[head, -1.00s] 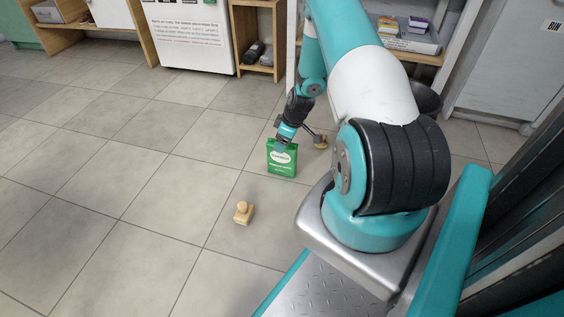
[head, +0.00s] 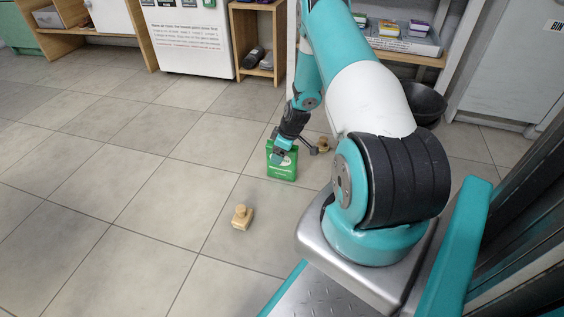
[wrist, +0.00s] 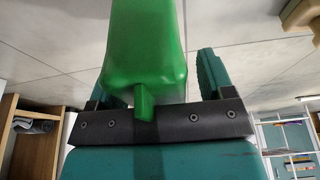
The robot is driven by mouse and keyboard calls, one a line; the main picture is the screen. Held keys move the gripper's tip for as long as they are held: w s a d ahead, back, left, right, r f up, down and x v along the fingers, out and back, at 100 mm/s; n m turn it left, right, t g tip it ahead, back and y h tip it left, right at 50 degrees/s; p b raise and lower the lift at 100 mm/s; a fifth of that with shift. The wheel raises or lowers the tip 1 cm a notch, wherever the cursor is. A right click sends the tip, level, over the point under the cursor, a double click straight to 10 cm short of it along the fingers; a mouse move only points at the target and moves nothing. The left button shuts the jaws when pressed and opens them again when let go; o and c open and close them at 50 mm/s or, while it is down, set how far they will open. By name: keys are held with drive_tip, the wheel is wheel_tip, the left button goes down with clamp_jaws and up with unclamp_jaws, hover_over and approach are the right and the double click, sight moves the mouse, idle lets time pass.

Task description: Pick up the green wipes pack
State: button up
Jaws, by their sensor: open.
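The green wipes pack (head: 282,166) stands upright on the tiled floor in the head view, with a pale label on its front. My gripper (head: 281,156) is at the top of the pack, and its fingers partly cover the label. In the wrist view the green pack (wrist: 147,50) fills the space between the two teal fingers of my gripper (wrist: 158,80). The jaws are open, with a gap between the pack and the right finger. The left finger is mostly hidden behind the pack, so I cannot tell whether it touches.
A small tan wooden block with a knob (head: 242,217) lies on the floor in front of the pack. Another tan object (head: 324,145) is behind it to the right. A dark bowl (head: 425,104) stands near the shelf at the back. The floor to the left is clear.

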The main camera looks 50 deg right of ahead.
drive_tip(key=shift+f, duration=0.1)
drive_tip(key=shift+c, duration=0.4)
drive_tip(key=c, duration=1.1)
clamp_jaws()
